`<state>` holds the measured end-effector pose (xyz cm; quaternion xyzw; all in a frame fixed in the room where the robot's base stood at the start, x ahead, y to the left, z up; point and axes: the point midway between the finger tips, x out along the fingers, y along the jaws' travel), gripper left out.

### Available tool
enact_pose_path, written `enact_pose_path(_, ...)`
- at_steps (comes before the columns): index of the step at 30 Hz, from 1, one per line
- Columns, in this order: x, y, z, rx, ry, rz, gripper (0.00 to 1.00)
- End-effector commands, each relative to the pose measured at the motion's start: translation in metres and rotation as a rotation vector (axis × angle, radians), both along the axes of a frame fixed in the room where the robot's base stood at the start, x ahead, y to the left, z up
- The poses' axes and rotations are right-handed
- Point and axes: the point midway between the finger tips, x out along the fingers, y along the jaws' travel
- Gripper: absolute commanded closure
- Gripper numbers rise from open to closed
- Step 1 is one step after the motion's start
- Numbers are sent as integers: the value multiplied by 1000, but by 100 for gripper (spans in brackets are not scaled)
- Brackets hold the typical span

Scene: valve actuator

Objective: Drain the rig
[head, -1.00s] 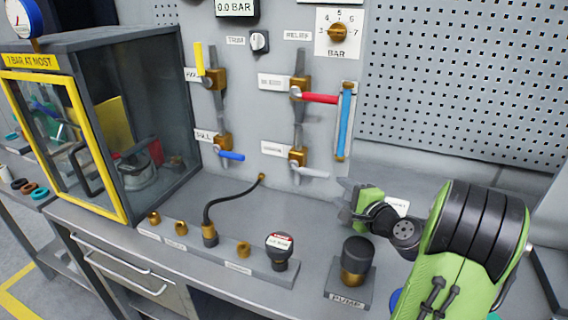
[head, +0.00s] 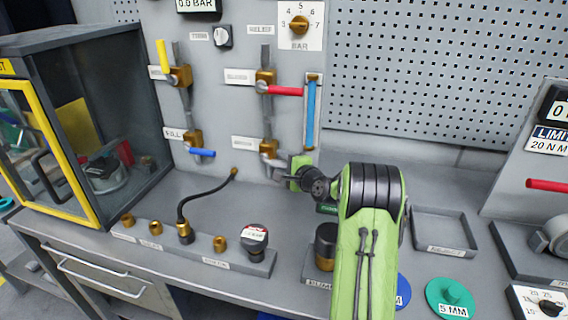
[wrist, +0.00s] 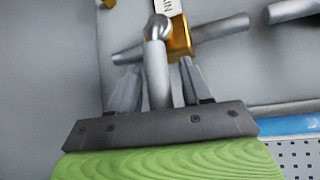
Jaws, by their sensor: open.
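The lower right brass valve (head: 267,147) on the panel has a label whose lettering is too small to read surely in the head view. Its plain grey lever (wrist: 157,75) stands between the two fingers of my gripper (wrist: 160,78) in the wrist view. The fingers are apart, one on each side of the lever; I cannot tell whether either touches it. In the head view my gripper (head: 277,167) is at this valve and partly covers the lever. A sight tube with blue filling (head: 312,112) is mounted to the right of the valve.
Nearby are a red-lever valve (head: 266,84) above, a blue-lever valve (head: 193,143) left and a yellow-lever valve (head: 179,76) upper left. A display (head: 199,5) reads 0.0 BAR. A black hose (head: 183,207) and a pump knob (head: 325,240) stand on the bench below.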

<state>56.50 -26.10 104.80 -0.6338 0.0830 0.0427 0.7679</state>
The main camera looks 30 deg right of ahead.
Motion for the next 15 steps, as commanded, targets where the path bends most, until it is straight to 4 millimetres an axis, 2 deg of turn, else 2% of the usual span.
enact_pose_path(2,0,0,0,0,0,0,55)
enact_pose_path(11,-1,0,0,0,1,0,100)
enact_pose_path(15,-1,0,0,0,1,0,100)
